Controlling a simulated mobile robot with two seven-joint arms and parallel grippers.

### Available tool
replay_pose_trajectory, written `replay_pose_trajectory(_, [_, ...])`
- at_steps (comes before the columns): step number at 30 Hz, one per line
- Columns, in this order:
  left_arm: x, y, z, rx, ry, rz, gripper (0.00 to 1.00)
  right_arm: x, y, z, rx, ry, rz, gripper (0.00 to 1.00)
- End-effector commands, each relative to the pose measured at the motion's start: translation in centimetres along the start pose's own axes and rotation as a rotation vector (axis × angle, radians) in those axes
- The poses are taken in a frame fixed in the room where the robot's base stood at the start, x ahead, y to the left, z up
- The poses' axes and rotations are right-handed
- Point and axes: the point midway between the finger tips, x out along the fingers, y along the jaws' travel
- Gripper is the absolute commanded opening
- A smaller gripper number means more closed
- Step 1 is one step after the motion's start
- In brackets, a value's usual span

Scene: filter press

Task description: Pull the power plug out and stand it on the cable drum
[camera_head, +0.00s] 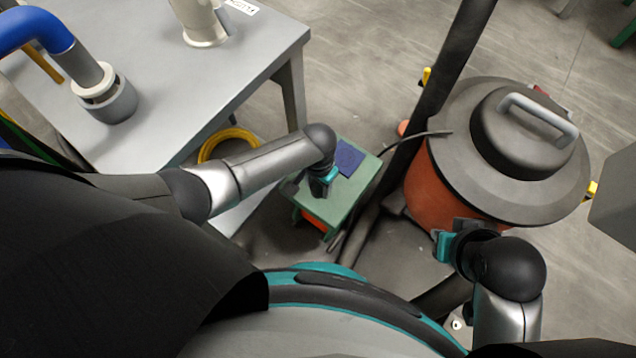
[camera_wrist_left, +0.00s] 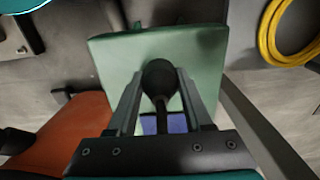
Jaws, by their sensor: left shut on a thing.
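A green-topped box (camera_head: 356,184), which looks like the cable drum, stands on the floor with orange showing under its top. A blue patch (camera_head: 347,158) lies on the top. My left gripper (camera_head: 322,183) points down over the green top (camera_wrist_left: 118,58). In the left wrist view it is shut on a dark round plug (camera_wrist_left: 160,78), with a dark cable running down the picture past the blue patch (camera_wrist_left: 176,123). I cannot tell whether the plug touches the top or sits in a socket. My right gripper (camera_head: 443,246) is beside the vacuum; its jaws are unclear.
An orange vacuum (camera_head: 432,186) with a grey lid stands right of the box, its dark hose between them. A grey table (camera_head: 160,135) stands left, with a yellow hose coil (camera_head: 229,134) below it. Open floor lies behind.

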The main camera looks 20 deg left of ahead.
Motion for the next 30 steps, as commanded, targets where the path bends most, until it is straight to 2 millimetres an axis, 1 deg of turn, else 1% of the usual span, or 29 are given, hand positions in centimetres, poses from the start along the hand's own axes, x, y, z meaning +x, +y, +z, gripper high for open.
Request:
replay_pose_trajectory(5, [0.54, 0.03, -0.01, 0.001, 0.0, 0.0, 0.0, 0.29, -0.02, 0.14, 0.0, -0.001, 0.0, 0.0])
replay_pose_trajectory(13, [0.55, 0.04, -0.02, 0.001, 0.001, 0.001, 0.0, 0.28, -0.03, 0.15, 0.0, -0.002, 0.0, 0.0])
replay_pose_trajectory(14, [0.55, 0.04, -0.02, 0.001, 0.001, 0.001, 0.53, 0.28, -0.03, 0.15, 0.0, -0.002, 0.0, 0.0])
replay_pose_trajectory(21, [0.55, 0.04, -0.03, 0.0, 0.001, 0.001, 0.8, 0.29, -0.03, 0.16, 0.0, -0.002, 0.0, 0.0])
replay_pose_trajectory(23, [0.55, 0.04, -0.03, 0.0, 0.001, 0.001, 0.85, 0.29, -0.03, 0.16, 0.0, -0.002, 0.0, 0.0])
replay_pose_trajectory(30, [0.57, 0.04, 0.0, 0.0, 0.0, 0.001, 0.85, 0.28, -0.02, 0.15, 0.0, -0.002, 0.0, 0.0])
